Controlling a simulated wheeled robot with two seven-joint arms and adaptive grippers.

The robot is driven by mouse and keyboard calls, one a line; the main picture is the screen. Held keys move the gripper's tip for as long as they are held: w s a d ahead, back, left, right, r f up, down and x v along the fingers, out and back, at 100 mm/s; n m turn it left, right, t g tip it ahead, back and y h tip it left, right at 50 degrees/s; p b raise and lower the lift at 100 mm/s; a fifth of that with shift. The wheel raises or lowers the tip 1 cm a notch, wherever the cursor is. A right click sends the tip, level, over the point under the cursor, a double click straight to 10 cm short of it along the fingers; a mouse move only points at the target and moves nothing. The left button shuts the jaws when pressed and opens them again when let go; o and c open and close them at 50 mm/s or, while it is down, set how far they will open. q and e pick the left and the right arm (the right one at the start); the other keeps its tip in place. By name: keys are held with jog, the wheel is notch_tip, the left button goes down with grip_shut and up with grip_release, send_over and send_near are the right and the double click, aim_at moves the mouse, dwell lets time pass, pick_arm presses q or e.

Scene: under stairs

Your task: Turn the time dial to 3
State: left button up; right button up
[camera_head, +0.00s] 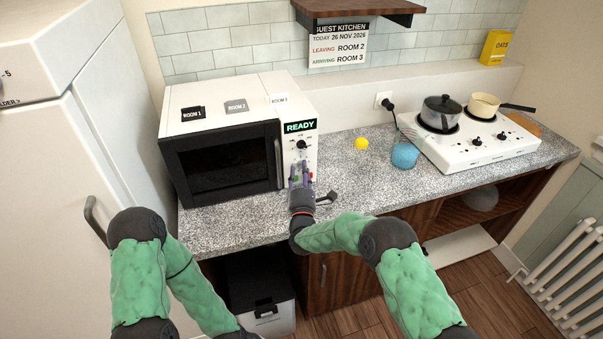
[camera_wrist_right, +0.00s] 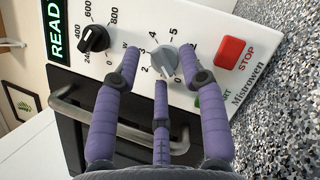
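The time dial (camera_wrist_right: 165,62) is a light grey knob ringed by printed numbers on the white microwave's (camera_head: 215,100) control panel, in the right wrist view. It is partly hidden by my fingers, and I cannot read its exact setting. My right gripper (camera_wrist_right: 160,66) has three purple fingers. Two tips stand apart on either side of the dial and the third is close to its lower edge. I see no clear grip on it. In the head view my right gripper (camera_head: 301,172) is in front of the panel. My left gripper is out of view.
A black power dial (camera_wrist_right: 93,38) sits beside the time dial, with a red STOP button (camera_wrist_right: 229,53) and green start button (camera_wrist_right: 212,98) on the other side. The display (camera_head: 300,127) reads READY. The microwave door handle (camera_head: 278,163) is close to the gripper. A hob (camera_head: 470,135) stands right.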

grip_shut()
